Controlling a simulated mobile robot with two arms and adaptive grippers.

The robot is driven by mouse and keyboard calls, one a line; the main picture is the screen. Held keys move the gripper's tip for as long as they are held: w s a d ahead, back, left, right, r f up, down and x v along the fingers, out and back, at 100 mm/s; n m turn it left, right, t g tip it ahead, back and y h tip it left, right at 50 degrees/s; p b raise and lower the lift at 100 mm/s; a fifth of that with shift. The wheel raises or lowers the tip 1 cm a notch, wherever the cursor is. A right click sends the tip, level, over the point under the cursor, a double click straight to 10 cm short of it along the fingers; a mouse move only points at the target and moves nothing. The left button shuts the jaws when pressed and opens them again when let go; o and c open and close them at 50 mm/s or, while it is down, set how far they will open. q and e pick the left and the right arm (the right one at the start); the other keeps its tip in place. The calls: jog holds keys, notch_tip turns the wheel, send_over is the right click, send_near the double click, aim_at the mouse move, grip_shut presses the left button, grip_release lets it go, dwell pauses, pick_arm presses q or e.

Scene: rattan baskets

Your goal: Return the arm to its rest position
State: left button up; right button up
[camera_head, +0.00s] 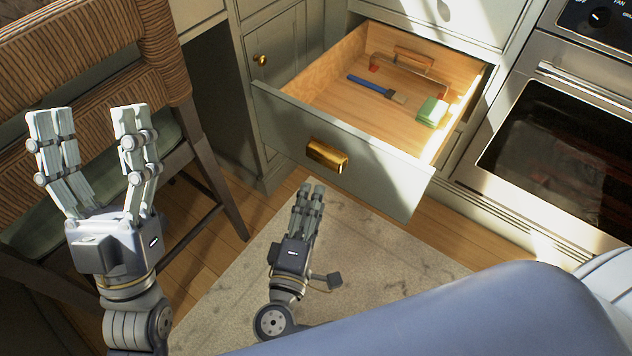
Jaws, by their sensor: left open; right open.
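My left gripper (92,114) is at the left of the head view, fingers pointing up and spread apart. It is open with nothing between the fingers, in front of the woven chair. My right gripper (310,190) is lower in the middle, over the rug and in front of the open drawer. It is seen nearly edge-on, its fingers are open, and I see nothing held in it. It appears outside the drawer, apart from the drawer front.
The drawer (270,104) is pulled out, holding a blue-handled brush (371,84), a green and white sponge (432,111) and wooden items (412,56). A rattan chair (90,70) stands at left, an oven (560,140) at right. A rug (370,250) covers the floor.

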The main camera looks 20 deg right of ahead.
jog(key=shift+v, duration=0.9)
